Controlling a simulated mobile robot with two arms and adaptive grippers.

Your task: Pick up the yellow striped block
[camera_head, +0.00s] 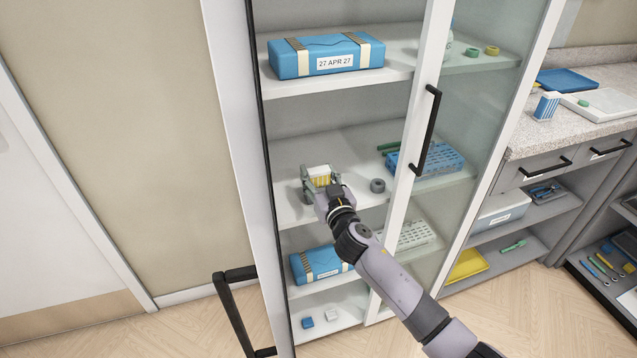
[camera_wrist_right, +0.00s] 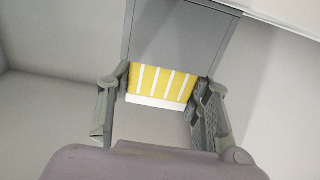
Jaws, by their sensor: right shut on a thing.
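The yellow striped block (camera_wrist_right: 162,82) has white stripes and a white edge. In the head view the block (camera_head: 320,174) is at the middle shelf of the open cabinet, near its left side. My right gripper (camera_wrist_right: 163,92) is shut on it, with one finger on each side. In the head view the right gripper (camera_head: 319,184) reaches into the cabinet and hides part of the block. I cannot tell whether the block still touches the shelf. My left gripper is not in view.
A grey ring (camera_head: 377,185) lies right of the gripper on the shelf. A blue rack (camera_head: 437,165) stands farther right, behind the glass door. Blue wrapped packs sit on the shelf above (camera_head: 326,55) and the shelf below (camera_head: 318,264). The door's black handle (camera_head: 428,130) is close by.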

